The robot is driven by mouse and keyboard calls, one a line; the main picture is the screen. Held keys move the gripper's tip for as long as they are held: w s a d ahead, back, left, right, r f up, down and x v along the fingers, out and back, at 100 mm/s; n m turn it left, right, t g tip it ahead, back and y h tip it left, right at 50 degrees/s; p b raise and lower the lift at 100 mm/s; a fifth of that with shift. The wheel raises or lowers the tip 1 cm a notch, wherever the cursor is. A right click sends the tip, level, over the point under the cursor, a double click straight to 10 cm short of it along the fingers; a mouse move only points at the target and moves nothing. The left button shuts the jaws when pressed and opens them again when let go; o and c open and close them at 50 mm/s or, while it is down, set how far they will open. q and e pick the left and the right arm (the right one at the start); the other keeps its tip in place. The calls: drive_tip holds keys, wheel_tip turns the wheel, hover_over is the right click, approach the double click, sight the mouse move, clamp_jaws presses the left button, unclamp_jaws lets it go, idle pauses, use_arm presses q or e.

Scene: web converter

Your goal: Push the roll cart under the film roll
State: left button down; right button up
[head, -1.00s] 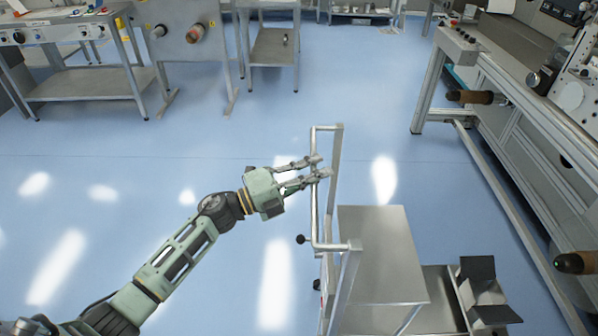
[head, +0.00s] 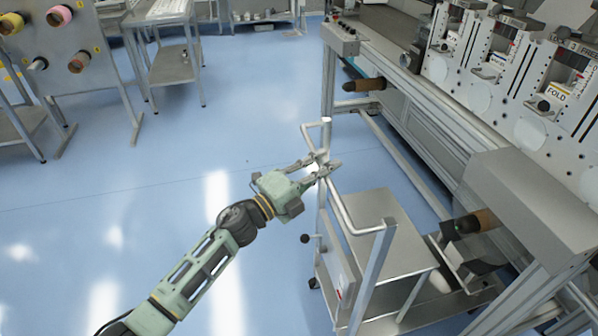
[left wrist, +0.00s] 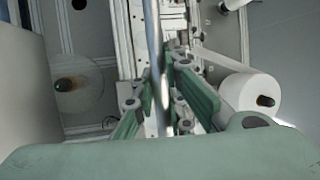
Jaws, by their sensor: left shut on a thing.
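The roll cart (head: 375,222) is a metal trolley with a flat upper shelf, a low deck and an upright tubular handle (head: 323,195). Its far end, with a dark V-shaped cradle (head: 462,268), is close to the machine's side. My left gripper (head: 328,166) is shut on the handle; the bar also runs between the fingers (left wrist: 163,95) in the left wrist view. In the head view, a brown core end (head: 472,222) sticks out above the cradle area. My right gripper is out of view.
The long converter machine (head: 490,140) fills the right side, with another brown core end (head: 364,85) sticking out farther back. A lower rail (head: 400,165) runs along its base. A roll rack (head: 75,50) and a table (head: 172,65) stand back left. Blue floor is open at left.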

use_arm(q)
drive_tip(key=shift+w+d+f, duration=0.15)
drive_tip(key=shift+d+f, duration=0.05)
drive_tip(key=shift+d, duration=0.45)
drive_tip(key=shift+w+d+f, duration=0.1)
drive_tip(key=shift+d+f, duration=0.1)
drive_tip(key=shift+d, duration=0.4)
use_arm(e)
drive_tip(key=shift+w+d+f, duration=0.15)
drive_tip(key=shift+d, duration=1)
use_arm(q)
drive_tip(key=c, duration=1.9)
unclamp_jaws()
drive_tip(key=shift+o, duration=0.7)
drive_tip(key=shift+r, duration=0.2)
drive_tip(key=v, duration=1.2)
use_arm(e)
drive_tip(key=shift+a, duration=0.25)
